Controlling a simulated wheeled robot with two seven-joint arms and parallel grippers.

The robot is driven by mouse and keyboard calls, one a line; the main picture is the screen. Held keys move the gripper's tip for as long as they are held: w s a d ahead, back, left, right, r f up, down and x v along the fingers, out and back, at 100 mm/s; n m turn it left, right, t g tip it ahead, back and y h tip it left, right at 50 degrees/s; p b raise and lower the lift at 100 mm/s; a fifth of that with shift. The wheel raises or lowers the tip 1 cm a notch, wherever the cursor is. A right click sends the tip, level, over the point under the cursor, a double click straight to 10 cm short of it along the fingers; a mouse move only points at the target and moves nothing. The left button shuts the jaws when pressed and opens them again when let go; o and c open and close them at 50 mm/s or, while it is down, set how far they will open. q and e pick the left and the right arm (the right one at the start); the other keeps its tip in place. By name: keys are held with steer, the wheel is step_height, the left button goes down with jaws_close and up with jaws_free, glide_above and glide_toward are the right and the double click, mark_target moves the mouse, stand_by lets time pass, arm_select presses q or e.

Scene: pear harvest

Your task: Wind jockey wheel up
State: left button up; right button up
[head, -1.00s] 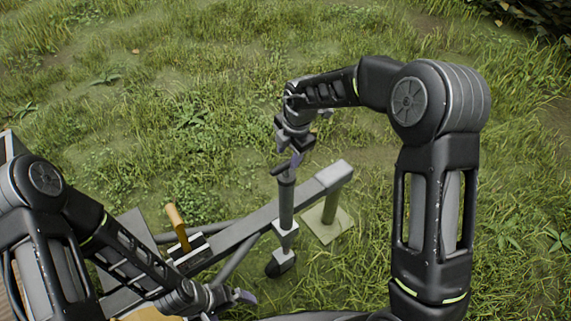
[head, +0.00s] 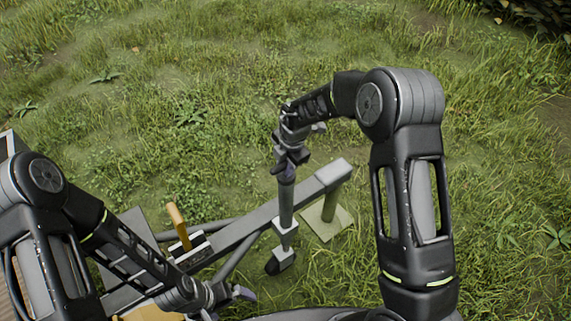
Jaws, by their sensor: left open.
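The jockey wheel's grey upright tube (head: 286,203) stands beside the trailer drawbar (head: 262,214), with a clamp block partway down. Its small dark wheel (head: 271,267) is at the bottom, near the grass. A short dark crank handle (head: 278,169) sticks out at the tube's top. My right gripper (head: 287,168) points down at the tube's top, over the crank. Its fingers overlap the crank and tube top, so I cannot tell whether they grip it. My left gripper (head: 242,294) is open and low, left of the wheel, apart from the jockey wheel.
A yellow-brown lever (head: 178,226) stands up from the drawbar at left. The drawbar's far end rests over a pale square plate (head: 327,222) on the grass. Open grass (head: 200,80) lies behind and to the right.

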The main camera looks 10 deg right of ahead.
jaws_close()
stand_by(0.5)
